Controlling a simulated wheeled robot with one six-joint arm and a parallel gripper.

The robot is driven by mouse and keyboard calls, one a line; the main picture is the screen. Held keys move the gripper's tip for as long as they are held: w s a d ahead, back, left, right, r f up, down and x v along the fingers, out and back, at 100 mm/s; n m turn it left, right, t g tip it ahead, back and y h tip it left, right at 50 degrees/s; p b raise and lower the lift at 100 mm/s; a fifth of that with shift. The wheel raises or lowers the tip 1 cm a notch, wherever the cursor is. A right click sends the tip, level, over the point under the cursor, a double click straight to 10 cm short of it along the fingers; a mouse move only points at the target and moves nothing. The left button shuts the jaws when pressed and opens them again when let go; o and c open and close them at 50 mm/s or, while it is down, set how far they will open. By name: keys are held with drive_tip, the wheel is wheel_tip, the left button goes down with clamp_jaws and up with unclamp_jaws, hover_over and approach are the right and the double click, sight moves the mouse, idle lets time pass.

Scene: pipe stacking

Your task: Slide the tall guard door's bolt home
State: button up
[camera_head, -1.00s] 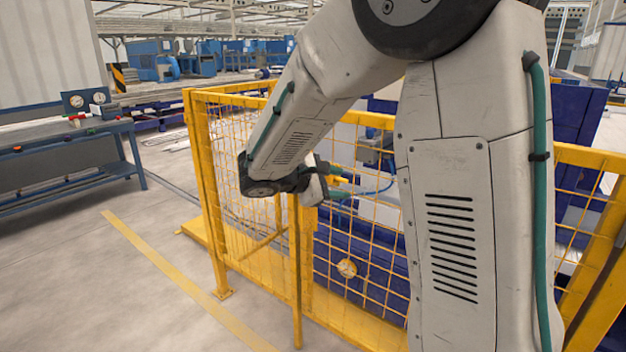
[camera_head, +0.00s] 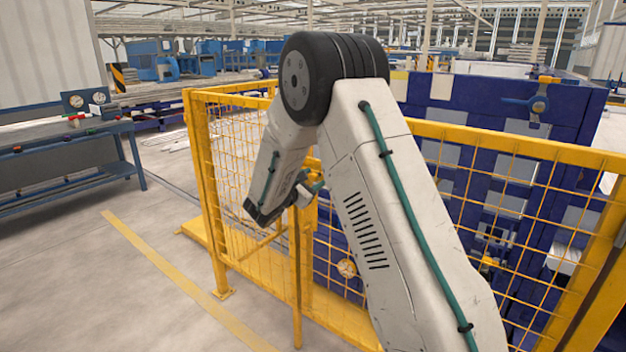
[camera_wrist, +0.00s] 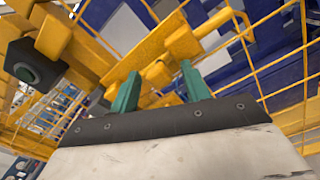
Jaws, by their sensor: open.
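The tall guard door is part of the yellow mesh fence (camera_head: 232,150) in the head view; I cannot tell its exact edges. In the wrist view a yellow bolt bar (camera_wrist: 140,57) runs diagonally across the upper middle, with yellow blocks along it. A small yellow stub (camera_wrist: 158,75) sits between the teal fingers. My gripper (camera_wrist: 160,85) is open, its fingers apart on either side of the stub; I cannot tell whether either touches. In the head view my gripper (camera_head: 316,187) is small, beside the yellow uprights, and the bolt is not clear there.
Blue machinery (camera_head: 480,110) lies behind the fence. A workbench (camera_head: 70,150) with gauges stands at the left. The floor before the fence is clear.

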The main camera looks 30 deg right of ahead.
drive_tip(key=shift+w+d, duration=0.15)
drive_tip(key=shift+d, duration=0.25)
clamp_jaws()
drive_tip(key=w, duration=0.1)
drive_tip(key=w+a, duration=0.1)
drive_tip(key=w, duration=0.1)
drive_tip(key=w+a, duration=0.1)
drive_tip(key=w, duration=0.1)
drive_tip(key=shift+w, duration=0.1)
drive_tip(key=shift+w+r, duration=0.1)
drive_tip(key=shift+w, duration=0.1)
drive_tip(key=shift+a, duration=0.1)
unclamp_jaws()
drive_tip(key=shift+w, duration=0.15)
